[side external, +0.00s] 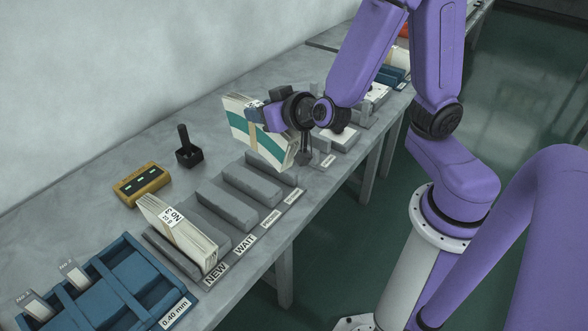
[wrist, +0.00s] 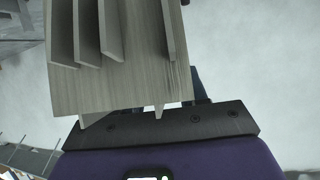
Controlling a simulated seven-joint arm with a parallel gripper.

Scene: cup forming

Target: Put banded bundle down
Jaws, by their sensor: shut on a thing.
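My gripper (side external: 268,115) is shut on a banded bundle (side external: 250,134), a stack of pale sheets with a green stripe and a tan band. In the side view it is held tilted above the far end of a grey slotted rack (side external: 225,203); whether it touches the rack cannot be told. In the wrist view a pale grained mass with thin slats (wrist: 125,75), probably the bundle, stands close beyond the dark gripper mount (wrist: 160,126). The fingertips are mostly hidden. Another bundle (side external: 180,232) with a white label stands in the slot marked NEW.
The rack's front labels include NEW (side external: 216,273) and WAIT (side external: 244,243); its middle slots look empty. A blue tray (side external: 125,282) marked 0.40 mm lies at front left. A yellow box (side external: 141,186) and a black upright handle (side external: 187,148) stand behind the rack. Wall at left.

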